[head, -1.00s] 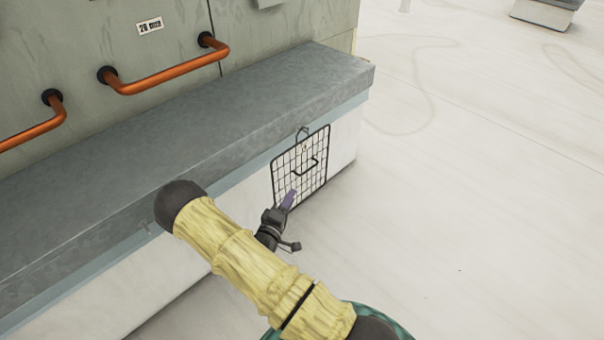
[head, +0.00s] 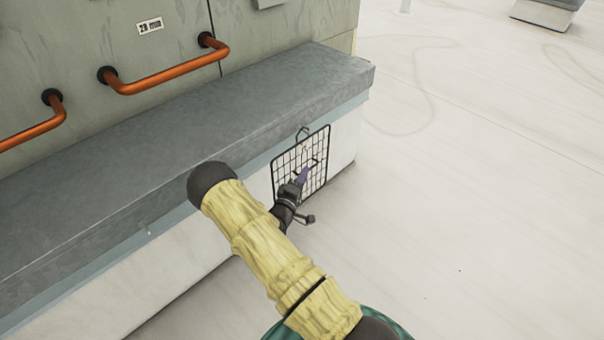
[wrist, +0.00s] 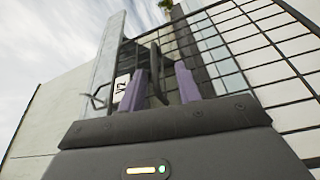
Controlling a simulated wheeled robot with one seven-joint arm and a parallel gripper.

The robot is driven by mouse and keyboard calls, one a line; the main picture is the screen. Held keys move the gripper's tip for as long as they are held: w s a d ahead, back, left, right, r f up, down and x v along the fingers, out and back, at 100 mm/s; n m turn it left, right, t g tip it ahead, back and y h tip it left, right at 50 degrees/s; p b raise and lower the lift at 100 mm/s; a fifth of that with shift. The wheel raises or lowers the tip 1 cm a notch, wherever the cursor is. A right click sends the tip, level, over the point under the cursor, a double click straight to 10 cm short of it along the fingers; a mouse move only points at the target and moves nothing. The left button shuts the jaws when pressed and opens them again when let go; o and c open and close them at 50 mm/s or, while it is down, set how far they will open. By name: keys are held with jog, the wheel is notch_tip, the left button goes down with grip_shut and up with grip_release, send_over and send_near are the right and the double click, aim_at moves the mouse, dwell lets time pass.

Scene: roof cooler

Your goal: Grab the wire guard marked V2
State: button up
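The wire guard (head: 320,158), a black wire grid in a rectangular frame, stands upright against the white side wall below the grey ledge. It has a loop at its top and a black handle on its front. In the wrist view the guard's grid (wrist: 262,60) fills the right side. My gripper (head: 304,174) is at the guard's handle. In the wrist view its two purple fingers (wrist: 160,84) are apart, with part of the black handle (wrist: 157,68) showing between them. A white tag (wrist: 121,84) with dark characters, seemingly V2 turned over, shows by the left finger.
The grey ledge (head: 190,140) runs above the guard. Orange grab bars (head: 170,73) stick out from the panelled wall behind, which has a small label (head: 150,25). The pale roof floor (head: 470,200) at the right is clear.

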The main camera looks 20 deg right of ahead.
jog(key=x, duration=0.5)
jog(key=shift+s+r, duration=0.15)
jog(key=shift+r, duration=0.15)
grip_shut()
